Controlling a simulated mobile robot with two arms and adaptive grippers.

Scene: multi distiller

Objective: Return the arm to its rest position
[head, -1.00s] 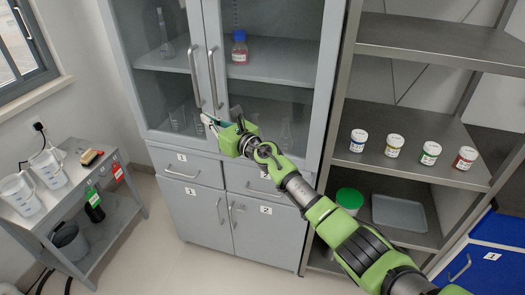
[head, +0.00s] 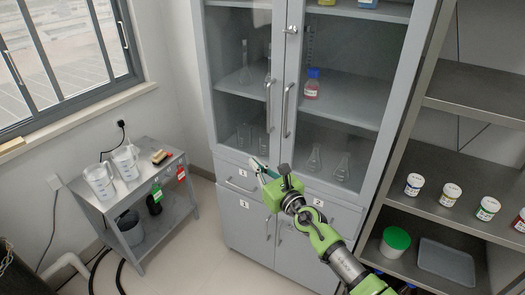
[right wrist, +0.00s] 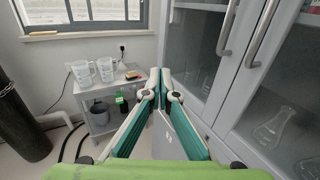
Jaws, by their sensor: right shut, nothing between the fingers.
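My right arm comes in from the lower right in the head view. Its green gripper (head: 262,167) is in front of the grey glass-door cabinet (head: 283,70), just below the two vertical door handles. In the right wrist view the fingers (right wrist: 160,72) of my right gripper meet at their tips, with nothing between them. The gripper looks apart from the handles (right wrist: 258,30), which stand to its right there. The cabinet doors look closed. My left gripper is not in view.
A small grey trolley (head: 150,207) with two clear jugs stands left under the window (head: 60,55). An open shelf (head: 475,155) with several small jars is at the right. A dark cylinder (right wrist: 20,125) stands at the left in the wrist view. Floor between trolley and cabinet is clear.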

